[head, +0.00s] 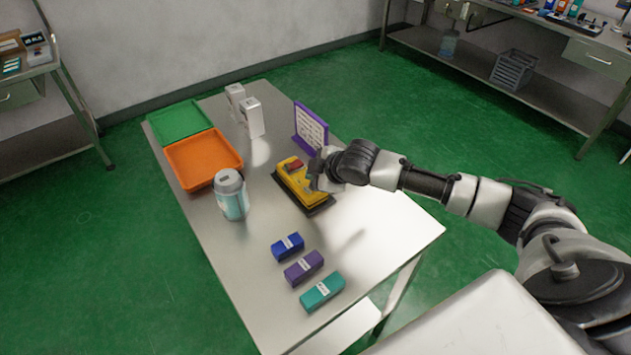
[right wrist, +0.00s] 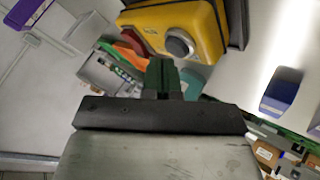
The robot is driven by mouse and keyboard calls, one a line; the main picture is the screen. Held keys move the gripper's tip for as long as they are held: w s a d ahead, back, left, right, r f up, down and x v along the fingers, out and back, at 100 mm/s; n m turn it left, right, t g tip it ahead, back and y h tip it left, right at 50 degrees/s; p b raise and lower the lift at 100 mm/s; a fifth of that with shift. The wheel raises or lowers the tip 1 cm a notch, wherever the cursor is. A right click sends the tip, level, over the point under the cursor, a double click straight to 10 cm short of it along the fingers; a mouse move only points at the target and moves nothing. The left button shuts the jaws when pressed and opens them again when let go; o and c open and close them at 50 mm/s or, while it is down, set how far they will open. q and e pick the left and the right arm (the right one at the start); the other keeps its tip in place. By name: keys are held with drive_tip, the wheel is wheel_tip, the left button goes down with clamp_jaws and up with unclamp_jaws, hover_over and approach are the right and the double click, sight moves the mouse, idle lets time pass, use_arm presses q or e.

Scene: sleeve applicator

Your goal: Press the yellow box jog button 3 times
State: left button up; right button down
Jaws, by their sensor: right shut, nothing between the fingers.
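The yellow box (head: 291,179) sits on a black base near the middle of the metal table, with a dark red part on top at its far end. In the right wrist view the yellow box (right wrist: 205,18) shows at the top, with a round grey button (right wrist: 180,44) on its face. My right gripper (head: 318,181) is at the right side of the box and hides part of it. In the right wrist view my right gripper (right wrist: 163,75) is shut and empty, its tips just below the button. I cannot tell whether they touch. My left gripper is not in view.
A lidded jar (head: 231,196), an orange tray (head: 240,164) and a green tray (head: 180,120) stand left. White boxes (head: 252,117) and a purple-framed sign (head: 311,130) stand behind. Blue (head: 287,247), purple (head: 304,267) and teal (head: 322,291) boxes lie in front. The table's right side is clear.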

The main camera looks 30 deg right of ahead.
drive_tip(key=shift+f, duration=0.4)
idle(0.3)
drive_tip(key=shift+r, duration=0.1)
drive_tip(key=shift+r+p, duration=0.8)
drive_tip(key=shift+p, duration=0.2)
wheel_tip(320, 180, up, 5)
drive_tip(key=p, duration=0.5)
idle(0.5)
